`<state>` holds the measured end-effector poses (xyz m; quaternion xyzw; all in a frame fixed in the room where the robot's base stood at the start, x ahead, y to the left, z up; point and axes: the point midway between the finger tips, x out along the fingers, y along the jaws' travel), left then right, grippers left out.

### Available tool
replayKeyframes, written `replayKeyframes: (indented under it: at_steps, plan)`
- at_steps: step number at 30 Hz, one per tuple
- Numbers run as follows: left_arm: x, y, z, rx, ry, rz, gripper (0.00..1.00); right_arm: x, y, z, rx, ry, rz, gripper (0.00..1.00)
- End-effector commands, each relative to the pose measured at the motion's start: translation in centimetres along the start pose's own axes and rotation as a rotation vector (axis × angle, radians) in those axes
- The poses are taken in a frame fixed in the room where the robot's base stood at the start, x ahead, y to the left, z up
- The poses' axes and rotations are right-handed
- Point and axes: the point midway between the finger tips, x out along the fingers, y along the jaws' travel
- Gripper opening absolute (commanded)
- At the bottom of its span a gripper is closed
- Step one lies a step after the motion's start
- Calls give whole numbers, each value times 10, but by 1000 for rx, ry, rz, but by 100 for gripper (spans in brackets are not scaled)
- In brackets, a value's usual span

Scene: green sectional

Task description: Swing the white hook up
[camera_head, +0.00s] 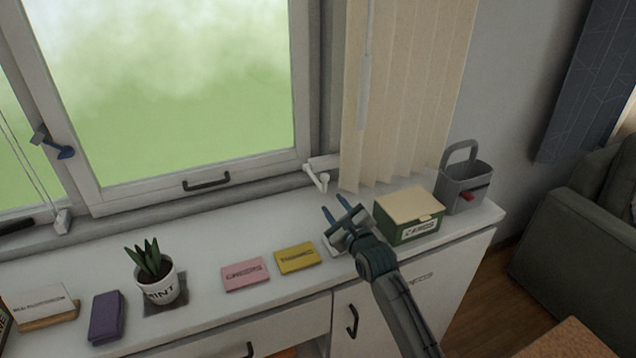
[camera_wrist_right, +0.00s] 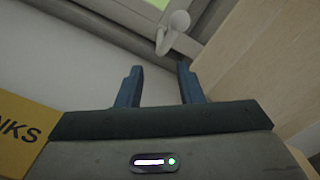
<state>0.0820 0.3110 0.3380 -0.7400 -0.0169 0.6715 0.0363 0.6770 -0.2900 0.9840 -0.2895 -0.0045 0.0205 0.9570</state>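The white hook (camera_head: 316,178) is mounted at the lower right corner of the window frame, with its curved end hanging down. It also shows at the top of the right wrist view (camera_wrist_right: 172,32), beyond the fingertips and apart from them. My right gripper (camera_head: 337,212) is over the white counter, just below the hook in the head view. Its two blue fingers (camera_wrist_right: 160,72) are spread apart with nothing between them. My left gripper is not in the head view.
Beige vertical blinds (camera_head: 405,90) hang right of the hook. A green box (camera_head: 408,230) stands close to the right gripper, with a grey caddy (camera_head: 465,187) behind it. Yellow (camera_head: 297,258) and pink (camera_head: 245,274) cards and a potted plant (camera_head: 158,288) sit to the left.

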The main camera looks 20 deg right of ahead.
Motion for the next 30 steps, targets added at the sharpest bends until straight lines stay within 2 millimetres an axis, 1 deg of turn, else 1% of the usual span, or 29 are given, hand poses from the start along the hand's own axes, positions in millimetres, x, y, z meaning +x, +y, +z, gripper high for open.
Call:
replayKeyframes:
  at_steps: [3, 9, 12, 15, 19, 26, 27, 29, 30]
  plan:
    - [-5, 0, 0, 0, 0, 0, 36, 24, -2, 2, 1, -1, -2, 33]
    - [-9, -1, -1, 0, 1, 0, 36, 62, -1, 2, 2, -1, -1, 33]
    - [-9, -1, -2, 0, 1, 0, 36, 76, -1, 1, 1, -1, -1, 33]
    - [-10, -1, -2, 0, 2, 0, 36, 85, -1, 1, -1, -1, -2, 33]
    - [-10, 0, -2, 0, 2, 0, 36, 91, 0, 1, -1, -1, -1, 33]
    - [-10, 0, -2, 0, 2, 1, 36, 92, 0, 1, -1, -1, -1, 33]
    - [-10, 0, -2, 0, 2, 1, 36, 92, 0, 1, -1, -1, -1, 32]
    - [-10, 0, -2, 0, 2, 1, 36, 92, 0, 1, -1, -1, -1, 20]
    - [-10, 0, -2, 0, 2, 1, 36, 92, 0, 1, -1, -1, -1, 12]
